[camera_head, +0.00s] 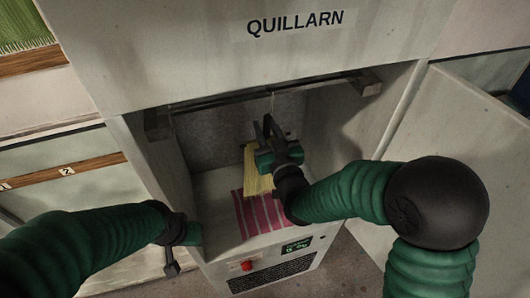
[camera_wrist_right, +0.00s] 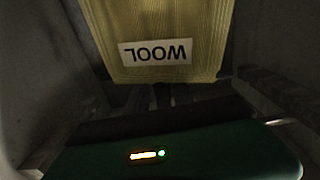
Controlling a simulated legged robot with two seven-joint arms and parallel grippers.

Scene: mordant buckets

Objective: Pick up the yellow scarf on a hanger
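The yellow scarf (camera_head: 257,178) hangs inside the open grey cabinet, below a rail. A thin hook (camera_head: 272,103) runs up to the rail; most of the hanger is hidden behind my right gripper. In the right wrist view the scarf (camera_wrist_right: 205,22) fills the top middle, with an upside-down "WOOL" label on it. My right gripper (camera_head: 265,127) is in the cabinet at the scarf's upper end, partly in front of it. Whether its fingers close on the hanger is not clear. My left gripper (camera_head: 172,262) is low, outside the cabinet's left front; its fingers are barely visible.
The rail (camera_head: 250,93) crosses the cabinet (camera_head: 355,120), labelled "QUILLARN". A red striped cloth (camera_head: 262,216) lies over the cabinet floor's front part. A control panel with a red button (camera_head: 247,265) is below. An open door panel (camera_head: 465,125) stands at the right.

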